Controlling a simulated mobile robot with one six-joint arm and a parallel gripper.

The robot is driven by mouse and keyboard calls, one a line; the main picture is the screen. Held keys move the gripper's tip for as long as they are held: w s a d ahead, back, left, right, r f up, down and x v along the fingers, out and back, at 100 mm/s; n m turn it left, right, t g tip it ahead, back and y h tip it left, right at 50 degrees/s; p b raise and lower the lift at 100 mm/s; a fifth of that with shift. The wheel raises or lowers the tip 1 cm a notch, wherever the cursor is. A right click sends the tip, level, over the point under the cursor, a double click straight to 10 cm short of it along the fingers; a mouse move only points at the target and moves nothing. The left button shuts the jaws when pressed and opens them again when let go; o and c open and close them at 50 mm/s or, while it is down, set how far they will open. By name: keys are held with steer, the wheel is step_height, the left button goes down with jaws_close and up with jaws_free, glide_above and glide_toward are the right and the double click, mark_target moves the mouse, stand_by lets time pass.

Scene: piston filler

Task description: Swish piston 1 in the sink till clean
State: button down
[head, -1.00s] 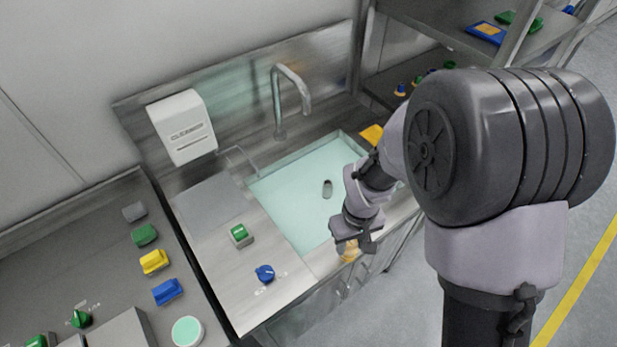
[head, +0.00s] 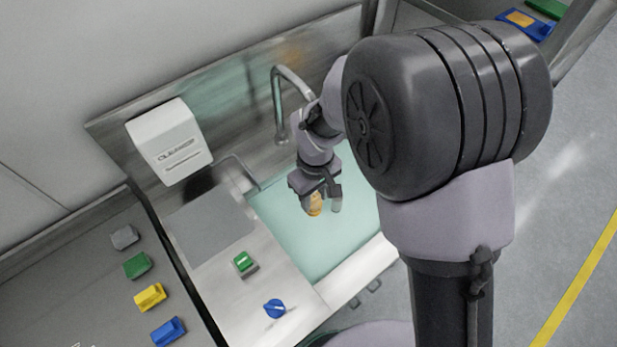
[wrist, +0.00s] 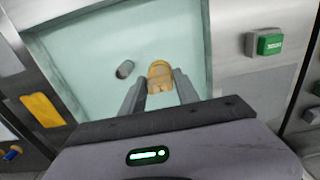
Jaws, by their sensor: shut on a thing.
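The sink (head: 290,250) is a pale green basin set in a steel counter. My gripper (head: 322,208) is over the basin, below the faucet. It is shut on a tan-orange piece (head: 315,204), which I take to be piston 1. In the wrist view the piece (wrist: 160,76) shows between the two fingers of my gripper (wrist: 157,90). A small grey oval (wrist: 125,69) lies in the basin beside it. I cannot tell whether the piece touches water, or whether it is clean.
A curved steel faucet (head: 280,105) stands at the back of the sink. A white cleanser dispenser (head: 168,140) is on the wall. A yellow item (wrist: 42,109) lies beside the sink.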

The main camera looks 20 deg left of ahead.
steer(key=shift+f+b, duration=0.35)
steer(key=shift+f, duration=0.1)
step_height(320, 180, down, 15)
steer(key=b, duration=1.1)
steer(key=shift+s+d+b, duration=0.3)
steer(key=shift+s+b, duration=0.05)
steer(key=shift+b, duration=0.05)
steer(key=shift+d+f, duration=0.1)
steer(key=shift+w+a, duration=0.25)
steer(key=shift+a, duration=0.35)
steer(key=shift+s+d, duration=0.3)
steer(key=shift+d, duration=0.25)
steer(key=shift+s+d, duration=0.25)
steer(key=shift+d, duration=0.25)
steer(key=shift+w+a, duration=0.1)
